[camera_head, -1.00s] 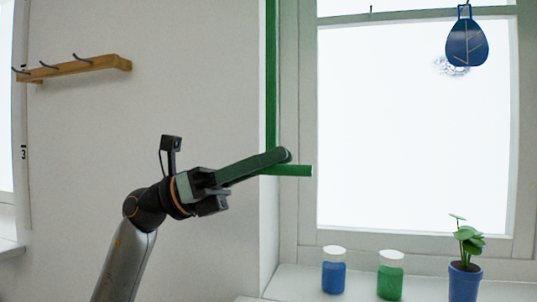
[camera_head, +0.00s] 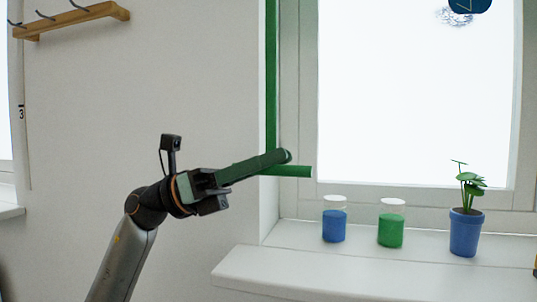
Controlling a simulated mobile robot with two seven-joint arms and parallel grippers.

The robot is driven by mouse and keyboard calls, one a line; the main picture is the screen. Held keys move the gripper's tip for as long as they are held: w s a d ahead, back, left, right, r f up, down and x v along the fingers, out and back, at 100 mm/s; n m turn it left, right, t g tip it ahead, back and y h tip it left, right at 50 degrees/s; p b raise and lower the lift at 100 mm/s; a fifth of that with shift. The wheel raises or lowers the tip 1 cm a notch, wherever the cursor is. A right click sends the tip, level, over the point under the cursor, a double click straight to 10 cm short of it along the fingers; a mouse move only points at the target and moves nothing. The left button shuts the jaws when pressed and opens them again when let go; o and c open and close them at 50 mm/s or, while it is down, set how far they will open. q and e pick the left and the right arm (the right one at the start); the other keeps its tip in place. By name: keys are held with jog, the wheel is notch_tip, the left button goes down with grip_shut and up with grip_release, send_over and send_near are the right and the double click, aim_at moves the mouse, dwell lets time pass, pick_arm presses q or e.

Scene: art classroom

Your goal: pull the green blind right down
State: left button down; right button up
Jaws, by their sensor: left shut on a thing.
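The green blind (camera_head: 271,80) shows as a narrow vertical strip, seen nearly edge-on, at the left side of the window. At its lower end is a green bottom bar (camera_head: 290,171), a little above the level of the jar tops. The blind's top is out of view. My right gripper is not in view.
On the white windowsill (camera_head: 300,268) stand a blue jar (camera_head: 334,225), a green jar (camera_head: 390,229) and a potted plant (camera_head: 466,230), right of the bar. A wooden hook rail (camera_head: 75,18) is on the wall at upper left. The wall around my gripper is clear.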

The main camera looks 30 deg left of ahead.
pick_arm(q)
notch_tip(320, 180, down, 9)
jog(key=b, duration=0.6)
jog(key=shift+w+a+f, duration=0.15)
jog(key=shift+w, duration=0.1)
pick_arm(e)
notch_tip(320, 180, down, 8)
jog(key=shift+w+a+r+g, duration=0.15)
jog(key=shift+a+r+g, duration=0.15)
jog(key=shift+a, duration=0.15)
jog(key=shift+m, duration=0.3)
pick_arm(q)
jog(key=c, duration=0.9)
grip_release()
jog(key=shift+o, duration=0.5)
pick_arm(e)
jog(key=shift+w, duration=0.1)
pick_arm(q)
jog(key=shift+s, duration=0.1)
jog(key=v, duration=1.2)
jog(key=shift+a, duration=0.25)
